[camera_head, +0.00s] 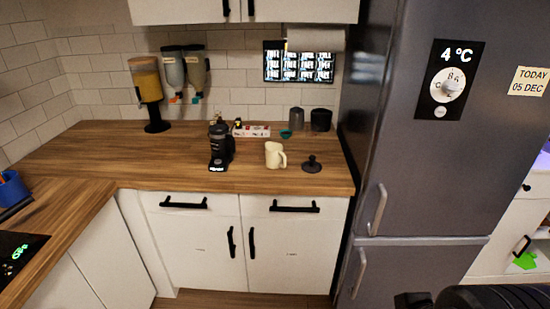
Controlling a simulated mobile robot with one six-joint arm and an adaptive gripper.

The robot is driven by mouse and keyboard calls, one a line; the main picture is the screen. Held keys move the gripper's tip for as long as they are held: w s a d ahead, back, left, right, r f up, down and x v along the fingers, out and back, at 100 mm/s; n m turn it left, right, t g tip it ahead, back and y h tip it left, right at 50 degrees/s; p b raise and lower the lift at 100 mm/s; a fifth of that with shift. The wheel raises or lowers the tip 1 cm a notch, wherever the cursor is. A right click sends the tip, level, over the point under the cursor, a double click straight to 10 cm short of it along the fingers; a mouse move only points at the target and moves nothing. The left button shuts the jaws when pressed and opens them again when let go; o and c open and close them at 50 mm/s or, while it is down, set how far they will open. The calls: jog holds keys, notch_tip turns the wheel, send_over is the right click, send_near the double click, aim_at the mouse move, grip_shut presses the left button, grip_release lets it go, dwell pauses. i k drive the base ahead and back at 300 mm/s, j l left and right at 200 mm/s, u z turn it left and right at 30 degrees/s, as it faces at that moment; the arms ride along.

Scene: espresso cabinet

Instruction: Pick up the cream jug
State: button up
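The cream jug (274,155) stands upright on the wooden counter, near its front edge and left of the fridge. Its handle points right in the picture. No gripper fingers show in this view. Dark parts at the bottom right edge look like my own arm, far from the jug.
A black coffee machine (220,147) stands left of the jug and a black tamper (312,164) stands close on its right. Dark canisters (321,119) stand behind. The grey fridge (420,150) bounds the counter (90,150) on the right. The counter's left part is mostly clear.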

aim_at(275, 159)
jog(key=i+l+u, duration=0.4)
jog(key=i+l, duration=0.15)
jog(key=i, duration=0.3)
jog(key=i+l+u, duration=0.4)
jog(key=i+l, duration=0.35)
